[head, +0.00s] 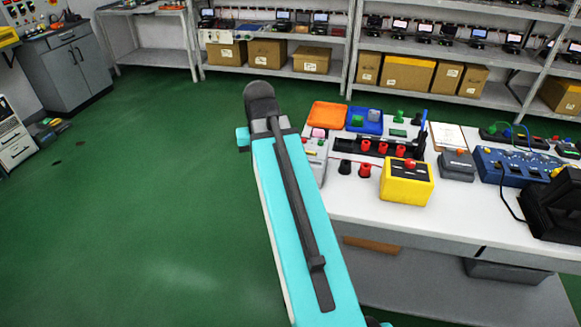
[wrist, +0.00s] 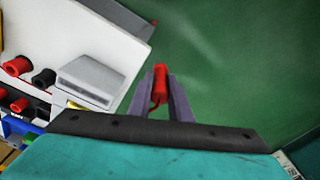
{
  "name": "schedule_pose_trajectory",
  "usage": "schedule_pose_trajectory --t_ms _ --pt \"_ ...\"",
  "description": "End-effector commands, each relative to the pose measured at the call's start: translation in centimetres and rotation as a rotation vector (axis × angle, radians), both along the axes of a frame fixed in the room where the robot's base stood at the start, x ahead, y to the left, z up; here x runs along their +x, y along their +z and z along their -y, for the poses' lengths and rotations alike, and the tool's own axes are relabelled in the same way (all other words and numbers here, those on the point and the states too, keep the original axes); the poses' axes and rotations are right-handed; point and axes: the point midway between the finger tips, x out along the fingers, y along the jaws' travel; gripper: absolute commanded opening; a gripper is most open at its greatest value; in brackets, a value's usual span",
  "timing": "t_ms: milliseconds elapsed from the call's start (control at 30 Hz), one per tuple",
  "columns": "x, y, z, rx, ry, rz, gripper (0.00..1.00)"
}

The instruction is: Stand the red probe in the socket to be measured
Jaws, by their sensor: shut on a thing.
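My gripper (wrist: 160,98) is shut on the red probe (wrist: 160,80) in the wrist view. The probe's rounded red top stands up between the fingers, and a thin red piece hangs beside it. Green floor lies behind it, to the right of the white bench edge. In the head view a red socket (head: 364,169) and a black socket (head: 345,167) stand on the bench. Which socket is to be measured I cannot tell. My arm hides the gripper and probe in the head view.
A black rack (head: 350,147) with several red pieces lies behind the sockets. A yellow box (head: 405,183) with a red button stands in front. A grey-white box (wrist: 90,80) lies between probe and sockets. Blue (head: 364,121) and orange (head: 326,115) trays sit behind. The floor left is open.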

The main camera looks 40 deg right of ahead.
Motion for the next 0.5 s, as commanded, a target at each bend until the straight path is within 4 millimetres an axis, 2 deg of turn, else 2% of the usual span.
schedule_pose_trajectory --t_ms 100,500 --pt "1.8 -0.1 -2.9 0.001 0.065 -0.001 0.00" --pt "6.3 -0.6 -12.7 0.001 0.274 -0.001 0.00"
